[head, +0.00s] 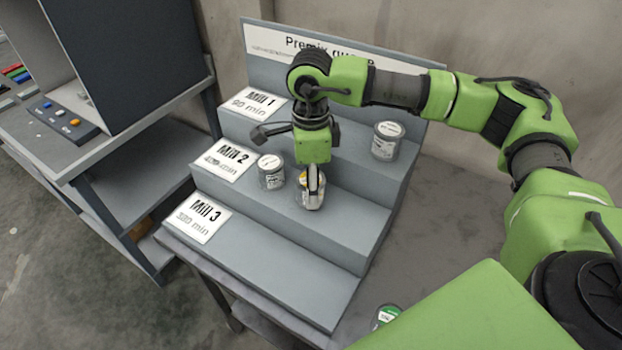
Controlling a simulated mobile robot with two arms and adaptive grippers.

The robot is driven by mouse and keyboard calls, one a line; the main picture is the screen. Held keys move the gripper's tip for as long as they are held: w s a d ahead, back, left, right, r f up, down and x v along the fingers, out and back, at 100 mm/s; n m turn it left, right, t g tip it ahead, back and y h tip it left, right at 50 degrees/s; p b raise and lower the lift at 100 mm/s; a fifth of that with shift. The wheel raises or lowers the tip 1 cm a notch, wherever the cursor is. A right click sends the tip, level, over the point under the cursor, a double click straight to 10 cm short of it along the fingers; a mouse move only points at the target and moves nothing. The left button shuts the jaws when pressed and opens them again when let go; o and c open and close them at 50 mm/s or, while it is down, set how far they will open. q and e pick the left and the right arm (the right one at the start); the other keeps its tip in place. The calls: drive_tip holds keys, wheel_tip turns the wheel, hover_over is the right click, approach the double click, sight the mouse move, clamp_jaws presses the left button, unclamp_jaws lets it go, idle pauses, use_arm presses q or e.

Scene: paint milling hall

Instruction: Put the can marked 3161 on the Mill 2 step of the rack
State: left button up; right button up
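The grey stepped rack (270,255) has step signs Mill 1, Mill 2 (228,158) and Mill 3, from top to bottom. My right gripper (313,190) points down at the Mill 2 step, with its fingers at a can with some yellow on it (301,192). The near finger hides much of this can. I cannot tell if the fingers grip it, or if it rests on the step. Its number is not readable. Another can (271,172) stands to its left on the Mill 2 step. My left gripper is not in view.
A can (386,141) stands at the right of the Mill 1 step. A green-lidded can (387,314) is on the table at lower right, partly behind my arm. The Mill 3 step looks empty. A bench with a control panel (65,120) stands left.

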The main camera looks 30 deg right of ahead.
drive_tip(key=shift+f+b, duration=0.35)
drive_tip(key=shift+b, duration=0.05)
drive_tip(key=o, duration=1.2)
drive_tip(key=shift+r, duration=0.1)
drive_tip(key=shift+o, duration=0.2)
drive_tip(key=shift+r+p, duration=0.25)
drive_tip(key=shift+p, duration=0.15)
drive_tip(key=shift+r+b, duration=0.35)
drive_tip(key=shift+b, duration=0.05)
wheel_tip(320, 180, up, 10)
drive_tip(key=b, duration=0.2)
drive_tip(key=shift+f+b, duration=0.1)
drive_tip(key=shift+b, duration=0.25)
drive_tip(key=shift+r, duration=0.7)
